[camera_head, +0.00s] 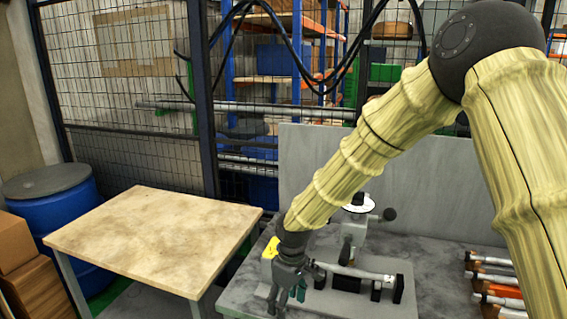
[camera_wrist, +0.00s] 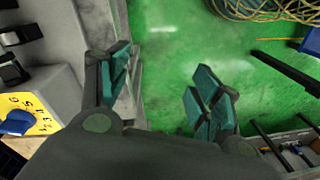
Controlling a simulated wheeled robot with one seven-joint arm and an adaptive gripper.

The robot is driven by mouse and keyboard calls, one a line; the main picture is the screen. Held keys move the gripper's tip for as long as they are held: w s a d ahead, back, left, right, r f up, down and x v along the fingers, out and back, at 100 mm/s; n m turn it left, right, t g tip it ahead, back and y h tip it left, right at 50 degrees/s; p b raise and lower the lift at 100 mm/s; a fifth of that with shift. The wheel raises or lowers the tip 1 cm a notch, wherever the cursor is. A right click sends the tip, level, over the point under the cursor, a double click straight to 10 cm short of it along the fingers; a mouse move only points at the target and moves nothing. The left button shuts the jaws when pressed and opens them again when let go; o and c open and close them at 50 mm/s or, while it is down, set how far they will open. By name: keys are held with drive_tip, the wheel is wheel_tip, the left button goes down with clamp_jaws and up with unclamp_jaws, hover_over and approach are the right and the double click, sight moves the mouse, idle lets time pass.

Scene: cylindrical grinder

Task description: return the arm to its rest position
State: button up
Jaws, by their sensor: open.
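My arm comes in from the right in the head view and reaches down to the left, bent at a dark elbow joint. My gripper (camera_head: 287,291) hangs over the front left part of the grinder (camera_head: 245,296), near its yellow dial panel (camera_head: 271,247). In the wrist view my gripper (camera_wrist: 165,98) has its two teal-padded fingers apart, with nothing between them. Green floor (camera_wrist: 165,60) shows beyond the fingers. The yellow panel with a blue knob (camera_wrist: 17,122) lies left of the fingers. I cannot tell the exact gap between gripper and grinder.
A wooden-topped table (camera_head: 150,236) stands at the left, its top bare. A blue barrel (camera_head: 60,222) stands behind it. A shaft (camera_head: 352,271) lies across the grinder. Several shafts (camera_head: 492,276) lie at the right. A grey panel (camera_head: 420,185) and mesh fence (camera_head: 120,85) stand behind.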

drive_tip(key=s+d+f+m+y+b, duration=0.1)
drive_tip(key=s+d+f+m, duration=0.25)
drive_tip(key=s+f, duration=0.75)
drive_tip(key=s+d+f+m+y+b, duration=0.15)
drive_tip(key=s+d+f, duration=0.45)
drive_tip(key=f, duration=0.8)
drive_tip(key=s+d+f+m+h, duration=0.1)
drive_tip(key=s+d+f+m, duration=0.2)
drive_tip(key=s+d, duration=0.3)
drive_tip(key=s+d+f+m+h, duration=0.2)
drive_tip(key=s+d+f, duration=0.3)
drive_tip(key=s, duration=1)
drive_tip(key=shift+s+d+f+m+t, duration=0.15)
drive_tip(key=shift+d+f+m+t, duration=0.2)
drive_tip(key=shift+d, duration=0.3)
